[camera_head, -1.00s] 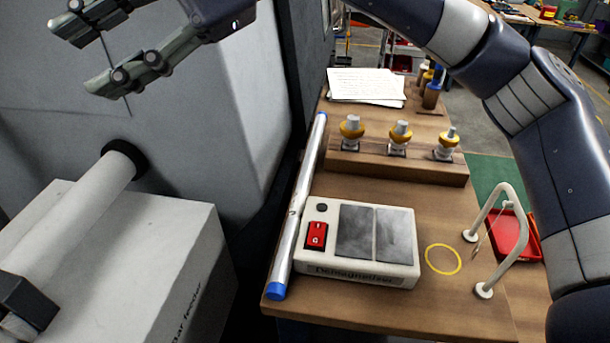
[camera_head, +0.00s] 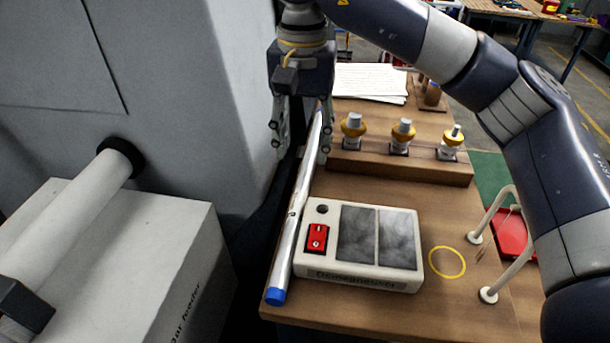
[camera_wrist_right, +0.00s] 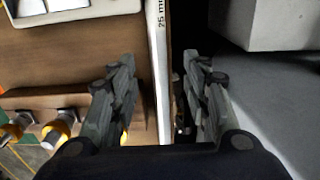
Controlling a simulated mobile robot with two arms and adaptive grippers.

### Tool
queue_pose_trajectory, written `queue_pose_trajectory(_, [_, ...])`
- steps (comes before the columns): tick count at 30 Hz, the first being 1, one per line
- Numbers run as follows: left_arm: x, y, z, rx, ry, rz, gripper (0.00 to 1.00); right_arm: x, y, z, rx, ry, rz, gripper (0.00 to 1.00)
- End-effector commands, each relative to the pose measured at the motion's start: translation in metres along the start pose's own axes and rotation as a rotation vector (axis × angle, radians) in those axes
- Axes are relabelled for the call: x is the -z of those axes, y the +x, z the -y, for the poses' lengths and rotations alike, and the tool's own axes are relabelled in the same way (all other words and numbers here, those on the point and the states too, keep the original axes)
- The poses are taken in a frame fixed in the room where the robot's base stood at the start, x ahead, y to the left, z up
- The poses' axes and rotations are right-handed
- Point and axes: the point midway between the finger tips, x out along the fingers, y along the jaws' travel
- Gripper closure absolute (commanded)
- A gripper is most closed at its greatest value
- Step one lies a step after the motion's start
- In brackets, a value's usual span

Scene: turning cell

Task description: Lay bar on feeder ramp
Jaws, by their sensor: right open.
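The bar (camera_head: 297,225) is a long silver rod with a blue end cap. It lies along the left edge of the wooden bench, beside the demagnetizer. My right gripper (camera_head: 302,148) is open and points down over the bar's far part, with a finger on each side in the picture. In the right wrist view, the bar (camera_wrist_right: 158,75) runs between the open fingertips (camera_wrist_right: 157,62); I cannot tell the exact height gap. The white bar feeder (camera_head: 150,255) stands at the left with a pale tube (camera_head: 65,220) on top. I cannot make out a separate ramp. My left gripper is not in view.
The demagnetizer (camera_head: 362,280) sits close to the bar's right side. A wooden rack (camera_head: 400,168) with several yellow-collared holders is right of my gripper. Papers (camera_head: 370,83) lie behind. A grey machine wall (camera_head: 215,90) rises at left. A dark gap separates feeder and bench.

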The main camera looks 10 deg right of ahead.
Motion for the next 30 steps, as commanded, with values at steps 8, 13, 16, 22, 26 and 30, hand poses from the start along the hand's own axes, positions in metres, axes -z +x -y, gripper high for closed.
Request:
queue_pose_trajectory(8, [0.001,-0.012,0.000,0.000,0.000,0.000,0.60,0.001,0.022,-0.001,0.000,0.000,0.001,0.56])
queue_pose_trajectory(13, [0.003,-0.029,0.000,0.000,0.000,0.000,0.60,0.003,0.038,-0.003,-0.002,0.000,0.004,0.56])
queue_pose_trajectory(16, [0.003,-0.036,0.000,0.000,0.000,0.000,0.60,0.004,0.052,-0.003,-0.002,0.000,0.004,0.56])
queue_pose_trajectory(22, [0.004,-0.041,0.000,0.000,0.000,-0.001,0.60,0.004,0.070,-0.002,0.001,-0.001,0.002,0.56])
queue_pose_trajectory(26, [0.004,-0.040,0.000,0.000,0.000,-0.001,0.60,0.004,0.072,-0.002,0.001,-0.001,0.001,0.56])
queue_pose_trajectory(30, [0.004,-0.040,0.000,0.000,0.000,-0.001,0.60,0.004,0.071,-0.002,0.001,-0.001,0.001,0.72])
